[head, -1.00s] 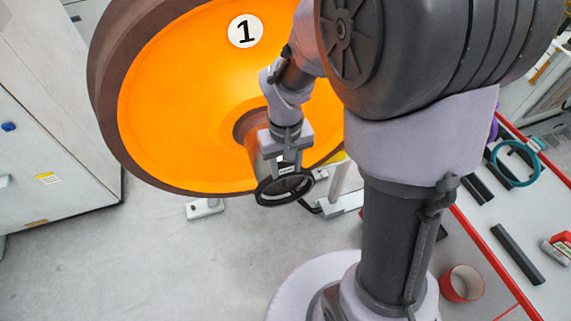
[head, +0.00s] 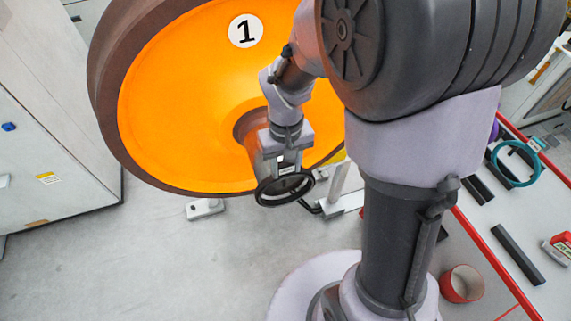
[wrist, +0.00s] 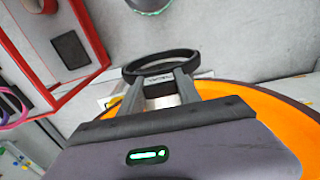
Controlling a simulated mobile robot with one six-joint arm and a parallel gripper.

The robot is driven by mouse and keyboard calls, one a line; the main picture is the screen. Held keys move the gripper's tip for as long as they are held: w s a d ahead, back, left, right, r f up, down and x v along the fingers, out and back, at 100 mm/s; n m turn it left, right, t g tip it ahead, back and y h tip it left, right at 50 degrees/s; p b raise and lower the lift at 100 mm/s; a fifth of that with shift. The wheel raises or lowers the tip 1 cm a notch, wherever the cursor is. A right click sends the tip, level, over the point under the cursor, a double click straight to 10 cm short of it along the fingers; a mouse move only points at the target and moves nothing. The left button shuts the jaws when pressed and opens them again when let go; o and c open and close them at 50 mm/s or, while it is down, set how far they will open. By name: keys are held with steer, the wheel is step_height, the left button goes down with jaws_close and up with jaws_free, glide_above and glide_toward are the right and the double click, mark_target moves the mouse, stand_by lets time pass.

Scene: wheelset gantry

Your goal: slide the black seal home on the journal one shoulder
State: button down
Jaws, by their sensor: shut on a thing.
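The black seal (head: 262,196) is a thin ring that hangs tilted below my gripper (head: 288,172) in the head view. In the wrist view the seal (wrist: 160,64) lies across the tips of my gripper (wrist: 158,82), which is shut on its rim. The journal (head: 252,152) is a short shaft standing out of the hub of the orange wheel (head: 170,110), which bears a round label 1 (head: 245,31). My gripper and wrist hide much of the journal. The seal is near its free end; I cannot tell whether it is around it. The shoulder is not clear to see.
A grey cabinet (head: 50,150) stands at left. A bracketed stand (head: 335,195) is beside the seal. Floor at lower left is clear.

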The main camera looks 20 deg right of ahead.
steer(key=shift+w, duration=0.15)
steer(key=shift+w, duration=0.35)
steer(key=shift+w+p, duration=1.05)
steer(key=shift+w, duration=2.7)
steer(key=shift+w, duration=0.3)
steer(key=shift+w+p, duration=0.55)
steer(key=shift+w, duration=0.7)
steer(key=shift+w, duration=0.3)
steer(key=shift+w+p, duration=0.9)
steer(key=shift+w, duration=1)
steer(key=shift+w, duration=0.3)
steer(key=shift+w+p, duration=0.5)
steer(key=shift+w, duration=0.25)
